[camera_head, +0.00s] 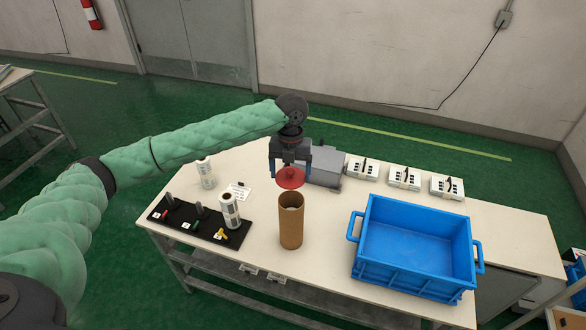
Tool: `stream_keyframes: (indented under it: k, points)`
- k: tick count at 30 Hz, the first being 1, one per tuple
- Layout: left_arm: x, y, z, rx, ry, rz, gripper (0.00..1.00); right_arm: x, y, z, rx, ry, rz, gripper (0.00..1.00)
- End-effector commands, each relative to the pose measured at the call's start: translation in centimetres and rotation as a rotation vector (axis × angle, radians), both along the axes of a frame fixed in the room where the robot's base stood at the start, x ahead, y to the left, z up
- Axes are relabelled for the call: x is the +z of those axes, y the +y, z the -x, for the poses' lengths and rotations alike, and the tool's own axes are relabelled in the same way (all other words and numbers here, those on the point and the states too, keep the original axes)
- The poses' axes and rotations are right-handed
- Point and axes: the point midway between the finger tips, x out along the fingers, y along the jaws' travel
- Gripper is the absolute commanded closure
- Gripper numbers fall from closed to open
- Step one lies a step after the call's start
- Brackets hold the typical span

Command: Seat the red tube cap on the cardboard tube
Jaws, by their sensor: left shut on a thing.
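The brown cardboard tube (290,222) stands upright on the table with its open top facing up. The red tube cap (289,178) is a round disc held above and slightly behind the tube's mouth in the picture, apart from it. My left gripper (290,172) comes down from above and is shut on the red cap. The underside of the cap is hidden from this view. My right gripper is not in view.
A blue crate (415,282) stands to the right of the tube. A black mat (181,219) with several small tools and a white roll (229,211) lies to the left. A grey box (325,166) and several white switch units (404,178) stand behind.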

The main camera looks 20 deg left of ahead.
Motion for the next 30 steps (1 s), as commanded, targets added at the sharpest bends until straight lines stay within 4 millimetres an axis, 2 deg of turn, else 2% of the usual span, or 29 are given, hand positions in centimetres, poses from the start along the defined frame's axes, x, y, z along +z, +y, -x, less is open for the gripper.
stream_keyframes:
  k: [11,23,30]
  points:
    - [0.0,0.0,0.0,-0.005,0.001,0.001,0.42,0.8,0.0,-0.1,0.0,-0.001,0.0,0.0]
    - [-3.2,-0.1,0.0,-0.005,0.001,0.001,0.42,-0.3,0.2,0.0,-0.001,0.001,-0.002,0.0]
    - [-5.1,0.0,0.0,-0.005,0.001,0.001,0.42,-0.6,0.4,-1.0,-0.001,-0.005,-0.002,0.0]
